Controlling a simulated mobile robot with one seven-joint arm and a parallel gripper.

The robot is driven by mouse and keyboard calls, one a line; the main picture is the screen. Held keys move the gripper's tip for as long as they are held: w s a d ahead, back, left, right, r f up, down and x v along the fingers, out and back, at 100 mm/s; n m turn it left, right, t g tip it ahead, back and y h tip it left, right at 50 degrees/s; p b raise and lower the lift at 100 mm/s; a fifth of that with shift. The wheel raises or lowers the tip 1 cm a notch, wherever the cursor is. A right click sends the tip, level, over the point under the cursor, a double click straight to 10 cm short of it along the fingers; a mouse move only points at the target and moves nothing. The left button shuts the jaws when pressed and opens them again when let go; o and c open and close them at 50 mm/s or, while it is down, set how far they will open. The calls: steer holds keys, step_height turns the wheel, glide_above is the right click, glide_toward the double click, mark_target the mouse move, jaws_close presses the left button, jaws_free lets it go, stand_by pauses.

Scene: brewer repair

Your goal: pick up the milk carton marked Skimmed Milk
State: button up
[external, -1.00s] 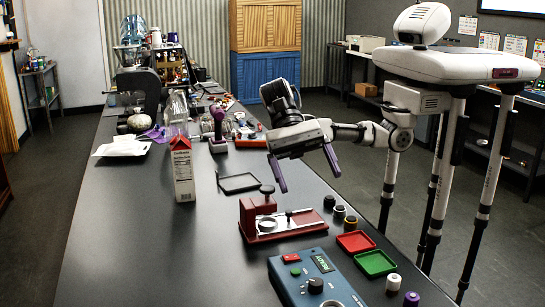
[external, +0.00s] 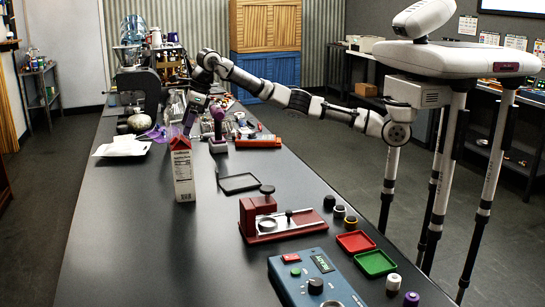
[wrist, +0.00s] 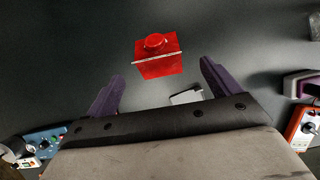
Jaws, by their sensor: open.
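The milk carton (external: 183,172) is white with a red top and stands upright on the dark table; the print on its side is too small to read. In the wrist view I look down on its red top and round cap (wrist: 156,55). My gripper (external: 192,120) is above and just behind the carton in the external view. In the wrist view my purple fingers (wrist: 160,85) are spread, with the carton top ahead of and between them. They do not appear to touch it, and nothing is between the fingertips.
A white tray (external: 121,149) lies left of the carton. A purple-handled tool (external: 218,135) stands behind it to the right. A black frame (external: 239,183) and a red press (external: 255,212) lie to the right. The table in front and left is clear.

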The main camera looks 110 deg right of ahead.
mark_target(182, 137)
steer(key=x, duration=0.3)
steer(key=shift+a+p, duration=0.1)
steer(key=shift+p, duration=0.2)
steer(key=shift+p+x, duration=1.5)
steer(key=shift+x, duration=1.2)
steer(key=shift+w, duration=0.2)
steer(key=shift+c, duration=0.3)
jaws_close()
steer(key=shift+r, duration=0.15)
